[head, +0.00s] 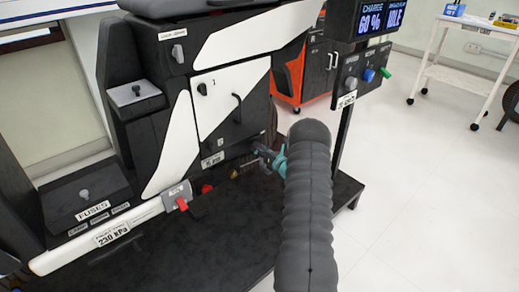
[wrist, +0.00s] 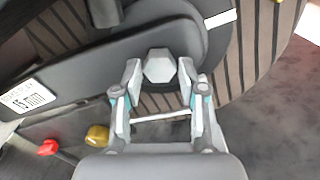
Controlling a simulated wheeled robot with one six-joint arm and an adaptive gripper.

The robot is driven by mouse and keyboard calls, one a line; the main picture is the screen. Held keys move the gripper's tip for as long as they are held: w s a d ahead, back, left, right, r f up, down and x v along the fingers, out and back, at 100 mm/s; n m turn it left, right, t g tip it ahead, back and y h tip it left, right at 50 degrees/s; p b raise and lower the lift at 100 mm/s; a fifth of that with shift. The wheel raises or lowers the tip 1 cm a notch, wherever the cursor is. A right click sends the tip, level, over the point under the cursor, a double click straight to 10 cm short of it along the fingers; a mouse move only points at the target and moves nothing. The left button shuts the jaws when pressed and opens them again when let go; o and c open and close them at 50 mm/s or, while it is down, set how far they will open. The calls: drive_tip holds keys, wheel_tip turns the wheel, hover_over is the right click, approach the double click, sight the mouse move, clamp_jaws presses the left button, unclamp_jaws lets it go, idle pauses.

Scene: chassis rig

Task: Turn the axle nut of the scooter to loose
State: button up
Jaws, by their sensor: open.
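The axle nut (wrist: 160,66) is a light grey hexagon on a dark rounded arm of the scooter, in the upper middle of the wrist view. My gripper (wrist: 160,76) is open, with one finger on each side of the nut. The fingertips reach the nut's height in the picture; I cannot tell whether they touch it. In the head view my gripper (head: 266,154) is at the lower right of the black and white scooter body (head: 222,95). The nut is hidden there behind my gripper and arm.
A gold knob (wrist: 97,135) and a red knob (wrist: 47,147) sit lower left of the nut in the wrist view. In the head view, a charge panel (head: 365,72) on a post stands right of my gripper. Open floor (head: 440,190) lies further right.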

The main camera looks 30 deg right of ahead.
drive_tip(key=shift+c, duration=0.2)
clamp_jaws()
drive_tip(key=shift+f+n+b, duration=0.2)
drive_tip(key=shift+n+b, duration=0.2)
drive_tip(key=shift+b, duration=0.3)
